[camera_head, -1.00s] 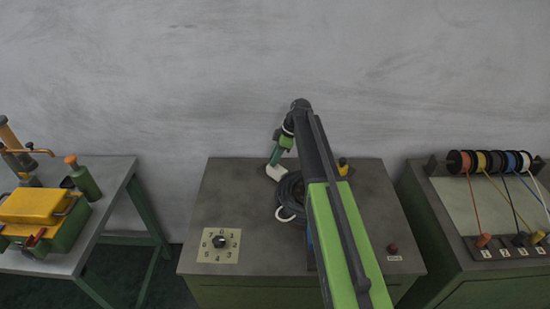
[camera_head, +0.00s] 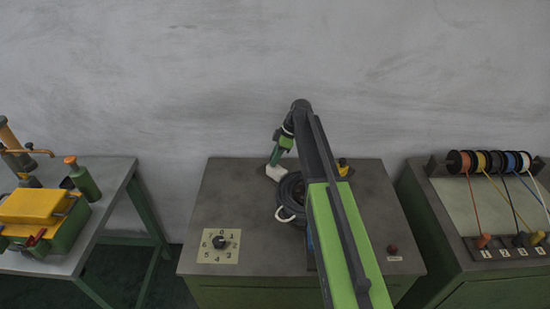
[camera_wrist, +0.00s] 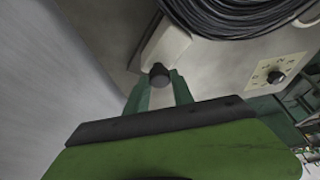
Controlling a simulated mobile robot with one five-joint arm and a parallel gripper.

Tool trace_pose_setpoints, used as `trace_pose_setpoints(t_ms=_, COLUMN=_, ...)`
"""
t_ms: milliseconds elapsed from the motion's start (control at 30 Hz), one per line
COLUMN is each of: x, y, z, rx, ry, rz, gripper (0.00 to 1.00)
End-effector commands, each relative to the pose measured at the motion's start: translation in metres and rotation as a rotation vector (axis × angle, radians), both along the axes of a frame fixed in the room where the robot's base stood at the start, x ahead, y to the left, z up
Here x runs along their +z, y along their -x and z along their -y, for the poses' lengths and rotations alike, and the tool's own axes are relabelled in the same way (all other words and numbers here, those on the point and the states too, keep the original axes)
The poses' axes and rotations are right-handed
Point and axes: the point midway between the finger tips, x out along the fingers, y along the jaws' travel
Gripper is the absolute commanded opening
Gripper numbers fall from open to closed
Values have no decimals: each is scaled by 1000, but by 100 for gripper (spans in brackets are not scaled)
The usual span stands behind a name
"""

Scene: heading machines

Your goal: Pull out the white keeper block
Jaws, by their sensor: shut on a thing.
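The white keeper block (camera_head: 276,173) sits at the back of the middle bench, left of a dark cable coil. In the wrist view the white block (camera_wrist: 166,44) lies just beyond my fingertips, beside the coil, with a dark round knob (camera_wrist: 159,72) at its near end. My gripper (camera_head: 274,160) reaches down over the block and is shut on it at the knob. The green fingers (camera_wrist: 160,88) stand on both sides of the knob in the wrist view. Whether the block touches the coil is hard to tell.
The dark cable coil (camera_head: 289,189), with a white loop (camera_head: 289,215), is partly hidden by my arm. A numbered dial (camera_head: 219,243) is at the front left of the bench (camera_head: 235,190) and a red button (camera_head: 392,248) at the right. The wall stands close behind.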

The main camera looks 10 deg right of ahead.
Motion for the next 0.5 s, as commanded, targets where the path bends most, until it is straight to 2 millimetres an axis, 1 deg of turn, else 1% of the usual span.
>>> trace_pose_setpoints(t_ms=33, x=0, y=0, z=2, rx=-2, ry=4, rz=-2, gripper=0)
trace_pose_setpoints(t_ms=367, x=-1, y=0, z=2, rx=-3, ry=5, rz=-2, gripper=0)
trace_pose_setpoints(t_ms=467, x=-1, y=-8, z=-1, rx=-2, ry=5, rz=-2, gripper=0)
trace_pose_setpoints(t_ms=500, x=-1, y=-13, z=-4, rx=-1, ry=5, rz=0, gripper=0)
